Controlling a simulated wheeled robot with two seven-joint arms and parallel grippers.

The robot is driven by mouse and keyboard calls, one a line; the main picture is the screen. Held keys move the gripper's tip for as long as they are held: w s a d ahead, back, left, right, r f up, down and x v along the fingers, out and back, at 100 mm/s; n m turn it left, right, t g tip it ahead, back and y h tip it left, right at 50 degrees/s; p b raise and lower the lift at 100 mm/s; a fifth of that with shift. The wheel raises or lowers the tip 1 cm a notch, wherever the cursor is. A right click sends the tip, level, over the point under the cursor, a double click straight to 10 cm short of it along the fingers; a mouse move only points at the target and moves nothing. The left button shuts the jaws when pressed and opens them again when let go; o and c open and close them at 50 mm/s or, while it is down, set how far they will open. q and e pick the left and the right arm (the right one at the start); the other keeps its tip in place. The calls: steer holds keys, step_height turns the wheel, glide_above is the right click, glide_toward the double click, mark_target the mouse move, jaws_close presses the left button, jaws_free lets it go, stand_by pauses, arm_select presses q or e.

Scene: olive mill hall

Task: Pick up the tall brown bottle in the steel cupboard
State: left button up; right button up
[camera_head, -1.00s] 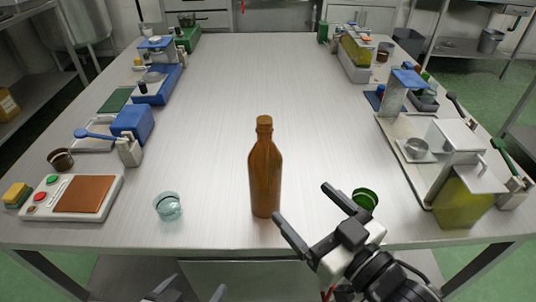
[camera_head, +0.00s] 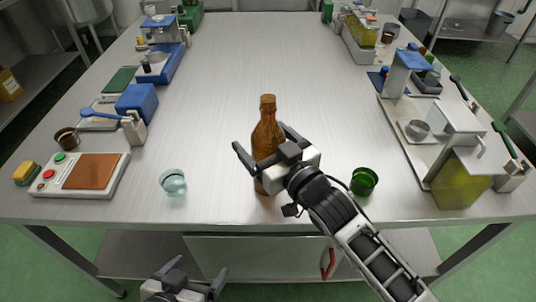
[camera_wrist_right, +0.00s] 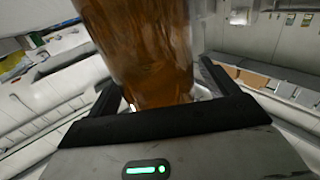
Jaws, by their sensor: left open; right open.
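A tall brown bottle (camera_head: 267,133) stands upright on the steel table, not inside a cupboard. My right gripper (camera_head: 262,140) is open, with its two fingers on either side of the bottle's body. In the right wrist view the bottle (camera_wrist_right: 150,50) fills the space between the dark fingers (camera_wrist_right: 160,90); I cannot tell whether they touch it. My left gripper (camera_head: 202,270) is open and empty, low in front of the table's front edge. A pale steel cupboard front (camera_head: 260,256) with a red handle (camera_head: 327,262) shows below the tabletop, its inside hidden.
A clear glass (camera_head: 173,182) stands left of the bottle and a green glass (camera_head: 364,181) right of it. A button box with a brown pad (camera_head: 97,170) lies at the left. A stand with a yellow-green container (camera_head: 462,188) is at the right. The table's middle behind the bottle is clear.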

steer(key=shift+w+a, duration=0.2)
steer(key=shift+w, duration=0.05)
steer(key=c, duration=1.7)
steer(key=shift+r, duration=0.2)
steer(key=shift+r, duration=0.2)
